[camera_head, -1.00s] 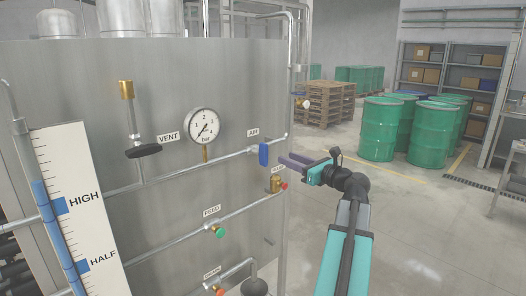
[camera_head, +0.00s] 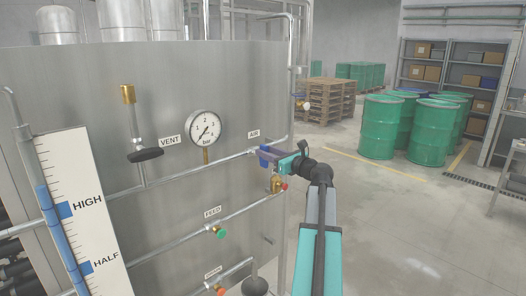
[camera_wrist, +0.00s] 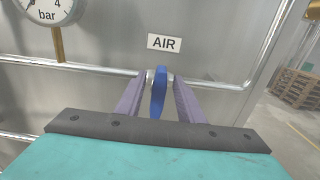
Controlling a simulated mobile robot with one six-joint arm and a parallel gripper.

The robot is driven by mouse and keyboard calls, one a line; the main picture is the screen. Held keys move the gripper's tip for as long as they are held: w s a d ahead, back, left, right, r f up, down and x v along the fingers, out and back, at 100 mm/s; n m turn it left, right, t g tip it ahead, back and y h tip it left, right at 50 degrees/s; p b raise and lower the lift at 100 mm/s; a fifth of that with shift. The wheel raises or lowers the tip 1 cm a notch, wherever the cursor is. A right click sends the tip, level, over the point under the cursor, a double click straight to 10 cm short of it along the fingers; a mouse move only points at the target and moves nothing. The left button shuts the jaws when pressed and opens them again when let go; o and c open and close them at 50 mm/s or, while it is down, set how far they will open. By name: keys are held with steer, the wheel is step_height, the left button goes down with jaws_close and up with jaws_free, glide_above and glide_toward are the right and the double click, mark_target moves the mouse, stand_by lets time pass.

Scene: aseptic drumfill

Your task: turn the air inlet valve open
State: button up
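The air inlet valve has a blue handle (camera_wrist: 159,93) on the horizontal pipe below the AIR label (camera_wrist: 164,43). In the head view the blue handle (camera_head: 264,159) is partly covered by my gripper (camera_head: 268,154). In the wrist view my gripper (camera_wrist: 158,98) has its two purple fingers on either side of the handle, which is seen nearly edge-on. Gaps show between the handle and both fingers, so the gripper is open around it. The handle's lower end is close to the gripper's dark front bar.
A pressure gauge (camera_head: 203,127) and a black VENT handle (camera_head: 145,154) are to the left. A brass fitting (camera_head: 276,184) sits just below my gripper. The FEED valve (camera_head: 220,232) is lower.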

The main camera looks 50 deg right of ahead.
steer(key=shift+w+d, duration=0.1)
steer(key=shift+w, duration=0.7)
